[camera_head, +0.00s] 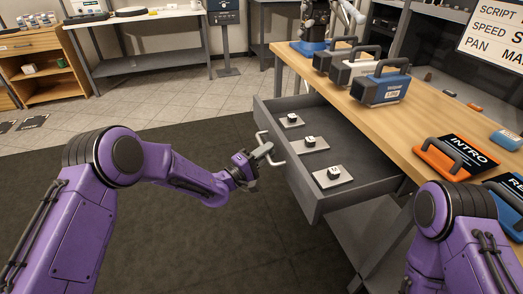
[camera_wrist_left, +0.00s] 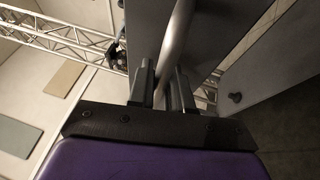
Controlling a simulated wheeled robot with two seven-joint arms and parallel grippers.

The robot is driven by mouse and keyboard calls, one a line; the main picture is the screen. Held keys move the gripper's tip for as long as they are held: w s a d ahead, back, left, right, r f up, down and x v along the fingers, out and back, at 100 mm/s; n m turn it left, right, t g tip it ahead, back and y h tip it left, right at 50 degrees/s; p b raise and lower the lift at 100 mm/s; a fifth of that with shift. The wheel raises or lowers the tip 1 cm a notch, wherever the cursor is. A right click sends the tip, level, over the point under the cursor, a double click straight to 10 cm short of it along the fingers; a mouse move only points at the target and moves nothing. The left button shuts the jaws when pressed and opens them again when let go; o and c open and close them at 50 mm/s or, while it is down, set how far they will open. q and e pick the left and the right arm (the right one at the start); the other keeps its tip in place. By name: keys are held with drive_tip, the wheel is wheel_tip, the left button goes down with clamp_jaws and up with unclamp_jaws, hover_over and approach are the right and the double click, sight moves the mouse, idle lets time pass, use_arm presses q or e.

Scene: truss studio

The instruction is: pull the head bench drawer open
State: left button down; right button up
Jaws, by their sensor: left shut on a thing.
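The head bench drawer (camera_head: 297,176) is grey and stands pulled out from under the wooden bench top (camera_head: 350,98). My left gripper (camera_head: 262,153) is shut on the handle. In the left wrist view the handle (camera_wrist_left: 178,45) runs between the two fingers (camera_wrist_left: 163,88), with the grey drawer front behind it. My right arm (camera_head: 450,225) shows at the lower right; its gripper is out of view.
Toolbox-like cases (camera_head: 380,88) stand on the bench top. An orange-handled INTRO board (camera_head: 455,158) lies nearer me. A grey lower shelf (camera_head: 365,220) is under the drawer. Dark mat (camera_head: 190,255) floor is clear left of the drawer. Another table (camera_head: 140,38) stands farther back.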

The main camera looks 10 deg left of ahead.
use_arm(q)
drive_tip(key=shift+s+a+f, duration=0.1)
idle(0.3)
drive_tip(key=c, duration=1.4)
unclamp_jaws()
drive_tip(key=shift+a, duration=0.1)
drive_tip(key=v, duration=1)
drive_tip(key=shift+s, duration=0.2)
drive_tip(key=shift+a, duration=0.15)
